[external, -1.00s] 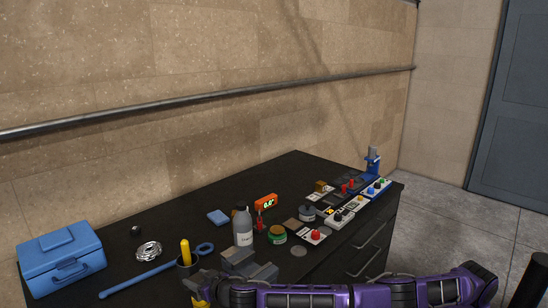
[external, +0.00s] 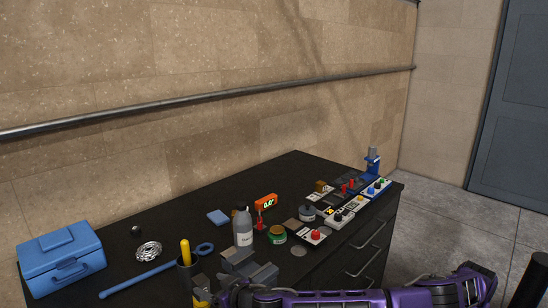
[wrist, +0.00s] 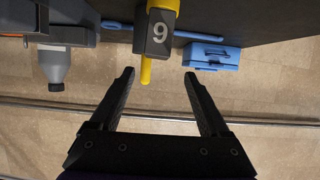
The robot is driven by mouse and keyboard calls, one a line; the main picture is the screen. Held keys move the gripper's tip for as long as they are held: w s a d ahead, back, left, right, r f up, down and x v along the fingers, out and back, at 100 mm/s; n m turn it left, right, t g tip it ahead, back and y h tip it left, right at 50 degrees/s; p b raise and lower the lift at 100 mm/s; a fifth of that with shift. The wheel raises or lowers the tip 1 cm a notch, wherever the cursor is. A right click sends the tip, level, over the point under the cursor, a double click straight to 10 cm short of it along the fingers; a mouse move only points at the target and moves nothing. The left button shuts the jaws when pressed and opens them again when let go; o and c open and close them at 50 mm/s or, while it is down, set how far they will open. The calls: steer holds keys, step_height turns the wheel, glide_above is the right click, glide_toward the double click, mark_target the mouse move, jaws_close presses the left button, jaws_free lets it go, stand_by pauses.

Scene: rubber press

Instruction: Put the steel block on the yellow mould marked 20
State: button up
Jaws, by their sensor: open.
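My gripper (wrist: 160,73) is open and empty in the wrist view, with its two dark fingers wide apart. Yellow (wrist: 164,4) shows against the block's upper edge in the picture. A grey and yellow piece also shows beside the arm's end in the external view (external: 202,293). I cannot tell whether this is the steel block. I see no mark 20, so the mould is not identified.
Grey pieces (external: 262,275) are right of the cup. Small parts crowd the bench's right end.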

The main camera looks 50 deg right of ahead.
steer(key=shift+v, duration=1.75)
